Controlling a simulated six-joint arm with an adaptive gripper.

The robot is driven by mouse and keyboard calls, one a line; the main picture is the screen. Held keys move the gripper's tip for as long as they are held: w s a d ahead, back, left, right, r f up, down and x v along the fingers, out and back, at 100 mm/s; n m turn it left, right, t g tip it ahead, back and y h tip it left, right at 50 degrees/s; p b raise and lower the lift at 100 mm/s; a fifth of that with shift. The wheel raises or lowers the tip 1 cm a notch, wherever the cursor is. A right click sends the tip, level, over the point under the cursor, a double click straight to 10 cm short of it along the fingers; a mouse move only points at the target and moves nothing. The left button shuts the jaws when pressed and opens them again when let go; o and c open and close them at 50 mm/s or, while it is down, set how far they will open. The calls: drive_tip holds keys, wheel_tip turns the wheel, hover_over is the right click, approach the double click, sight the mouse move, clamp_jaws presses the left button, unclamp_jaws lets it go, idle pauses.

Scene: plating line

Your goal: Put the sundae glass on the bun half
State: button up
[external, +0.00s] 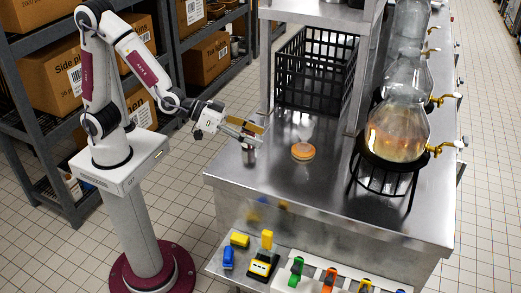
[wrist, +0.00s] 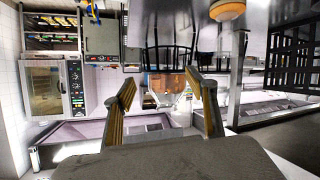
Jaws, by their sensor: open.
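The bun half (external: 303,152) lies flat on the steel counter, right of my gripper. A faint, clear shape that looks like the sundae glass (external: 304,137) appears to stand on top of it; its outline is hard to make out. In the wrist view the bun half (wrist: 228,10) shows at the top edge, partly cut off. My gripper (external: 254,133) is open above the counter's left side, apart from the bun half and the glass. In the wrist view my gripper (wrist: 163,100) has its two fingers wide apart with nothing held between them.
A black wire crate (external: 316,70) stands behind the bun half. A round glass flask (external: 397,130) with orange contents sits on a black stand (external: 386,172) to the right. The steel counter (external: 300,190) is clear in front of the bun half.

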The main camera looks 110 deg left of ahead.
drive_tip(key=s+d+r+m+g+h, duration=0.2)
drive_tip(key=s+d, duration=0.2)
drive_tip(key=s, duration=0.3)
drive_tip(key=s+d+r+m+g+h, duration=0.1)
drive_tip(key=s+d+r+m+h, duration=0.1)
drive_tip(key=s+d, duration=0.45)
drive_tip(key=s+a+f+m+g, duration=0.1)
drive_tip(key=s+g, duration=0.3)
drive_tip(key=s, duration=1.7)
drive_tip(key=shift+a+f+m, duration=0.3)
drive_tip(key=shift+a+f, duration=0.35)
